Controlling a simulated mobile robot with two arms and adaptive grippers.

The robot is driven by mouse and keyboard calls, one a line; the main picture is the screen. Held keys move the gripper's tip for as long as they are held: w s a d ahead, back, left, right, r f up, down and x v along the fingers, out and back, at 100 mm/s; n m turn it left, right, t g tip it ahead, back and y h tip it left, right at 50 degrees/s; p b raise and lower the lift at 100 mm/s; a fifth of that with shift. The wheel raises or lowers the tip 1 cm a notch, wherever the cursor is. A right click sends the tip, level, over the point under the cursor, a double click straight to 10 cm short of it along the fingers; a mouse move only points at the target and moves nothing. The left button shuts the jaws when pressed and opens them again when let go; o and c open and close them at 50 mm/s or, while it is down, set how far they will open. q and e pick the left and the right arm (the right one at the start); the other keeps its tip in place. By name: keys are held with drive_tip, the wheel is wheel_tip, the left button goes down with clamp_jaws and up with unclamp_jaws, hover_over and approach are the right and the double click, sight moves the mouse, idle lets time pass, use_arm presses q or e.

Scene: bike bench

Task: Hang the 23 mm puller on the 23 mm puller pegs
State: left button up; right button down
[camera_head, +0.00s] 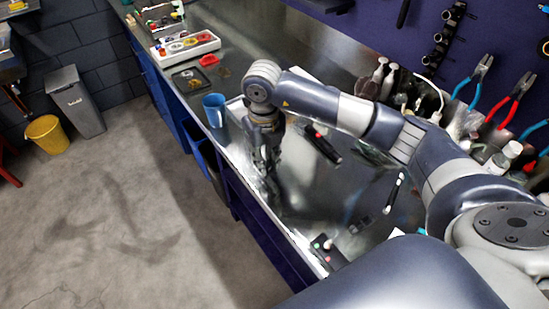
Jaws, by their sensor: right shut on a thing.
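My right gripper (268,172) points down over the front part of the metal bench top, close to its front edge. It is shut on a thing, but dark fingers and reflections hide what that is. I cannot pick out the 23 mm puller with certainty. The purple tool wall (365,38) stands behind the bench at the upper right. I cannot tell which of its pegs are the 23 mm puller pegs. My left gripper is not in view.
A blue cup (214,110) stands left of my gripper. A black tool with a red mark (326,148) and a black-and-white tool (394,193) lie right of it. Pliers (520,97) hang at the right. A white tray (186,44) stands at the far left.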

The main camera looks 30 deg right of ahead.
drive_tip(key=shift+w+d, duration=0.1)
drive_tip(key=shift+d, duration=0.25)
drive_tip(key=shift+d+f+p, duration=1.05)
drive_tip(key=shift+p, duration=0.2)
drive_tip(key=shift+w+f, duration=0.1)
drive_tip(key=shift+f, duration=0.55)
drive_tip(key=shift+f, duration=0.1)
drive_tip(key=shift+f, duration=0.15)
drive_tip(key=c, duration=1.4)
unclamp_jaws()
drive_tip(key=shift+c, duration=0.2)
